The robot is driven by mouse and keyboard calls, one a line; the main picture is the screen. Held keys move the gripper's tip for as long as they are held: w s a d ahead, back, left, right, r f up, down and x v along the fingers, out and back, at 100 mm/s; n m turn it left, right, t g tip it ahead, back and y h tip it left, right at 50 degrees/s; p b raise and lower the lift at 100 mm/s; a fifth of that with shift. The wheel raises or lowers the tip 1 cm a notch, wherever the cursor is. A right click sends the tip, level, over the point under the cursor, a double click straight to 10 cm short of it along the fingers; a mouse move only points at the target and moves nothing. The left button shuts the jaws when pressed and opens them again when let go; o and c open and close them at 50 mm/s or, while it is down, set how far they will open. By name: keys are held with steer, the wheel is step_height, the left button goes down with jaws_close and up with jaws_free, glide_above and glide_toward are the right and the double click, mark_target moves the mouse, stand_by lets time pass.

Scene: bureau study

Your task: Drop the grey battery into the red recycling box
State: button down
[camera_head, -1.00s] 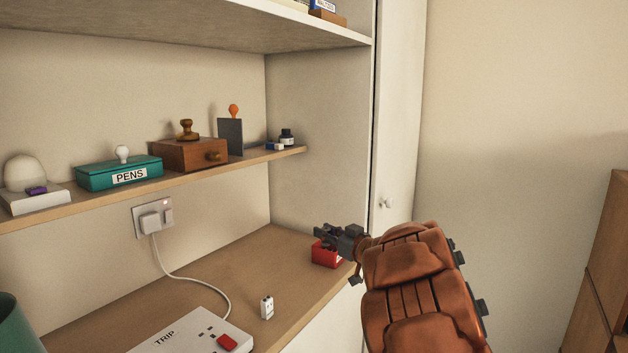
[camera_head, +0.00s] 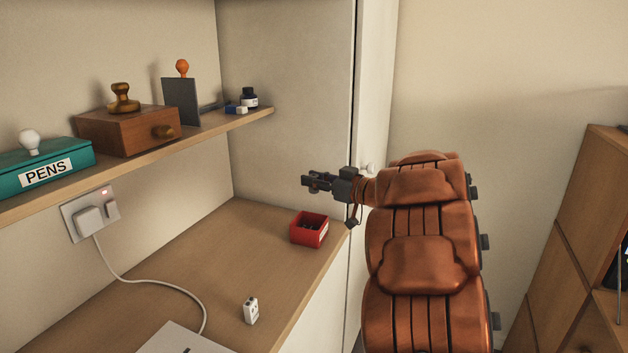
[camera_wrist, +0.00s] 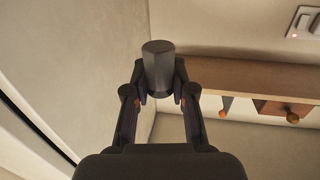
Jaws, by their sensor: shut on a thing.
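My gripper (camera_head: 316,181) is shut on the grey battery (camera_wrist: 158,68), a dark grey cylinder held between the two fingertips in the wrist view. In the head view the battery is hard to tell apart from the dark fingers. The red recycling box (camera_head: 309,229) is open-topped and stands on the desk near its right end, with some dark small items inside. My gripper is above the box, clear of it, in the head view. The box does not show in the wrist view.
A shelf above holds a teal pens box (camera_head: 42,172), a wooden box (camera_head: 128,132), a dark plate (camera_head: 182,102) and an ink bottle (camera_head: 249,97). A cabinet side wall (camera_head: 290,110) stands behind the gripper.

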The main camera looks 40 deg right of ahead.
mark_target(315, 192)
steer(key=shift+f+b, duration=2.1)
steer(key=shift+b, duration=0.05)
steer(key=c, duration=0.9)
jaws_free()
steer(key=shift+s, duration=0.1)
steer(key=v, duration=1.2)
